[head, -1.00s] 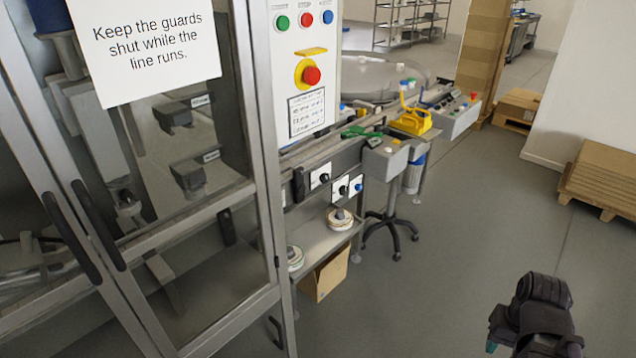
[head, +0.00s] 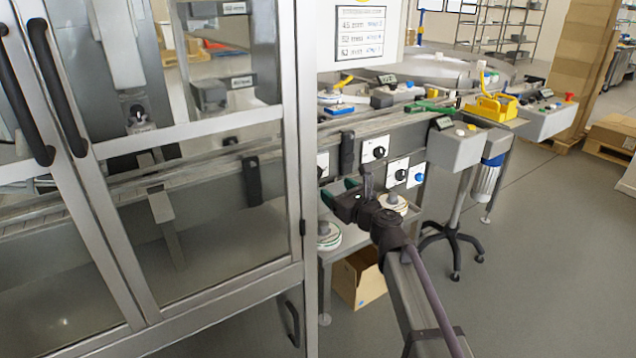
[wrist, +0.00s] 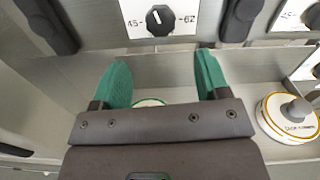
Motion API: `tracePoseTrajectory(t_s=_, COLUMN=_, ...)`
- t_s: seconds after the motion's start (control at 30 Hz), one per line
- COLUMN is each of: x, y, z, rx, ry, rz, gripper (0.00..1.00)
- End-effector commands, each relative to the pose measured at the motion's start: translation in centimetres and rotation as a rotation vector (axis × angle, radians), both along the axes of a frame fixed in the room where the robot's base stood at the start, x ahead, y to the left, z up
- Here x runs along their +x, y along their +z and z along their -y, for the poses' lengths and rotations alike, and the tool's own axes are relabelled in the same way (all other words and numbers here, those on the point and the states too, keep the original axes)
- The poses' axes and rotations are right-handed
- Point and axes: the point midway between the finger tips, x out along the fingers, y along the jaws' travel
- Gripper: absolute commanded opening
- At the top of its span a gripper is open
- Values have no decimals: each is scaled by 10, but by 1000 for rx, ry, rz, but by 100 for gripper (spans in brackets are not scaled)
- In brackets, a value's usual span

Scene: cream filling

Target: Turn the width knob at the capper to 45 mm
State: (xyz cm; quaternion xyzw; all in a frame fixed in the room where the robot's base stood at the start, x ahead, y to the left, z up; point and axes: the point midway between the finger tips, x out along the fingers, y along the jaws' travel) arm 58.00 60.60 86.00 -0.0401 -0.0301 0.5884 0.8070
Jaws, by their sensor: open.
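A black knob (wrist: 160,20) on a white plate marked 45 at left and 62 at right is at the top of the wrist view. Its pale mark points roughly up, between the two numbers. My gripper (wrist: 162,80) is open and empty, its green fingers apart and below the knob in the picture, not touching it. In the head view my gripper (head: 349,196) is in front of the machine's side. A plate (head: 323,160) there is partly hidden by the guard post. Another black knob (head: 379,152) on a white plate is to its right. No label naming the capper is readable.
Black brackets (wrist: 240,16) flank the knob. A second plate marked 45 (wrist: 292,14) is at right. Round reels (wrist: 290,118) lie on the shelf below. The guard door (head: 200,220) stands left of my gripper.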

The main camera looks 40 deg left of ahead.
Motion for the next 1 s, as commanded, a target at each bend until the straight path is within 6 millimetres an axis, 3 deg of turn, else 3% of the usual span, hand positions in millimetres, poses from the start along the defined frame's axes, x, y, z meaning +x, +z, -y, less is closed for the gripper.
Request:
tracePoseTrajectory(t_s=0.3, x=23, y=0, z=-68, rx=-2, ry=2, rz=2, gripper=69)
tracePoseTrajectory(t_s=0.43, x=30, y=0, z=-89, rx=-2, ry=1, rz=3, gripper=69)
tracePoseTrajectory(t_s=0.73, x=30, y=0, z=-93, rx=-2, ry=1, rz=3, gripper=68)
tracePoseTrajectory(t_s=1.0, x=30, y=0, z=-93, rx=-2, ry=1, rz=3, gripper=42)
